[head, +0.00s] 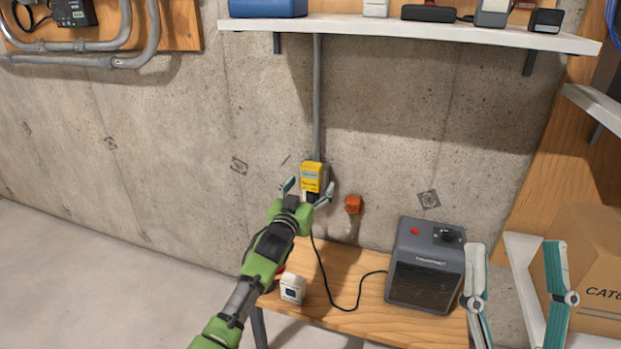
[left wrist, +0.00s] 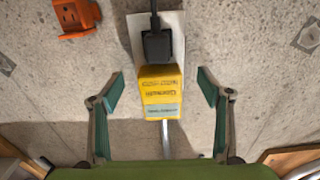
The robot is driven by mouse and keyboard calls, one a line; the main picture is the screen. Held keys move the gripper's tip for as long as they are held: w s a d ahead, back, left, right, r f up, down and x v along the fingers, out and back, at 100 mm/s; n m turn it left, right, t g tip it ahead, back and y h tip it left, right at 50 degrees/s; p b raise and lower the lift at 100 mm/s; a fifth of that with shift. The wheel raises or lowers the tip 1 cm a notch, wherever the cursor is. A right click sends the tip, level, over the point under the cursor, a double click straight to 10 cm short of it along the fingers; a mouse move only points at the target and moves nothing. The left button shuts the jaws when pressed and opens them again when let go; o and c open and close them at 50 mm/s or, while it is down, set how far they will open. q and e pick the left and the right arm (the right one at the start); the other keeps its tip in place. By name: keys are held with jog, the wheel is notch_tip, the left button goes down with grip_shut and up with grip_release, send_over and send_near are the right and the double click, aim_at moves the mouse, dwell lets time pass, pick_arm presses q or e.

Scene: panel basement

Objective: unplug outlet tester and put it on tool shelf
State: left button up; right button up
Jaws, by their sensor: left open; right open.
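The yellow outlet tester (head: 312,174) sits at the wall outlet, under the grey conduit. The left wrist view also shows the tester (left wrist: 160,90), with printed text and a pale green label. A black plug (left wrist: 157,46) is in the same white outlet plate (left wrist: 177,22) beside it. My left gripper (head: 308,188) is open, its fingers on either side of the tester with gaps visible in the wrist view (left wrist: 160,85). My right gripper (head: 516,250) is open and empty at the lower right. The white tool shelf (head: 400,30) is above on the wall.
The shelf holds a blue case (head: 268,8) and several tools. A grey heater (head: 428,268), its black cord and a white device (head: 292,288) are on the wooden bench (head: 345,262). An orange box (head: 353,204) is on the wall. A cardboard box (head: 590,265) stands at right.

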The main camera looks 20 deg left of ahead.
dwell(0.3)
pick_arm(q)
jog(key=shift+c, duration=0.4)
jog(key=c, duration=1.8)
jog(key=shift+c, duration=0.2)
